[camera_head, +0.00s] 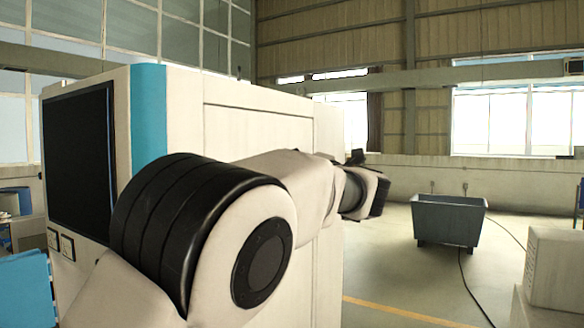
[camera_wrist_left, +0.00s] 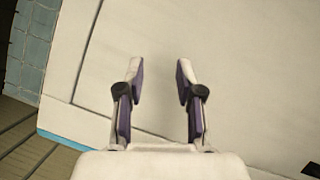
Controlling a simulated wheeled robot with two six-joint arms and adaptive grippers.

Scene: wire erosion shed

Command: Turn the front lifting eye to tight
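In the head view my left arm reaches across the side of a large white machine (camera_head: 262,118) with a blue corner stripe. The end of that arm is dark and seen side-on, so the fingers are hard to make out there. In the left wrist view my left gripper (camera_wrist_left: 158,72) is open, with nothing between its fingers, in front of a plain white panel (camera_wrist_left: 240,75). A small dark thing (camera_wrist_left: 311,169) shows at the lower right edge; I cannot tell whether it is a lifting eye. No lifting eye is clearly visible. My right gripper is not in view.
The machine has a dark screen (camera_head: 78,165) on its left face. A grey wheeled bin (camera_head: 448,222) stands on the open floor at right, with a cable near it. A pale box-shaped unit (camera_head: 555,270) stands at the right edge.

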